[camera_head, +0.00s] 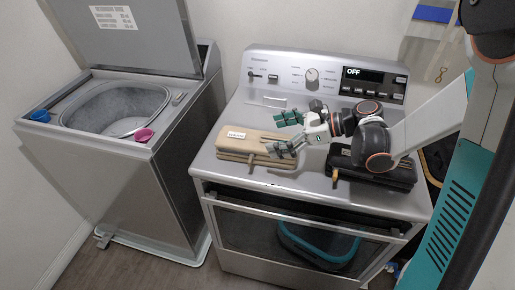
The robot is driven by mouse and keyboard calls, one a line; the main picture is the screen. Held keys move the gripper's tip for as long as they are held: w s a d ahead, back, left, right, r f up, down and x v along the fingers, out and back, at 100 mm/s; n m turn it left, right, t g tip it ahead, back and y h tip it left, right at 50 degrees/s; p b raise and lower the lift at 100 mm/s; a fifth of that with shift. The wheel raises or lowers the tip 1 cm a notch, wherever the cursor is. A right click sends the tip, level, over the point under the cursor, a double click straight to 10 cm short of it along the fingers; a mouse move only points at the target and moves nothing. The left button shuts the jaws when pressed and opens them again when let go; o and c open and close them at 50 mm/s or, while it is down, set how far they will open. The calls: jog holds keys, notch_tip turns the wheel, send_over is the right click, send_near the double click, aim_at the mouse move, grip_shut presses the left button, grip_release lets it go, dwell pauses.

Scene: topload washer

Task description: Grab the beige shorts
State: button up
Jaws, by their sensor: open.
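The beige shorts (237,146) appear as a folded beige bundle with a white label, lying on top of the front-loading machine, left of its middle. My gripper (281,134) is open, with its dark green fingers spread apart and pointing left. It is at the bundle's right end, one finger toward the back and one toward the front. The front finger overlaps the bundle's right end in the picture. I cannot tell whether it touches. No cloth shows gripped between the fingers.
A black folded bundle (398,174) lies on the same top, under my arm. The control panel (327,76) rises behind.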

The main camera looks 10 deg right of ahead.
aim_at(257, 137)
jog(key=b+x, duration=0.1)
jog(key=x, duration=0.2)
jog(key=shift+a+f, duration=0.1)
jog(key=shift+f, duration=0.1)
jog(key=c, duration=1.4)
jog(key=shift+o, duration=0.2)
jog(key=shift+r, duration=0.2)
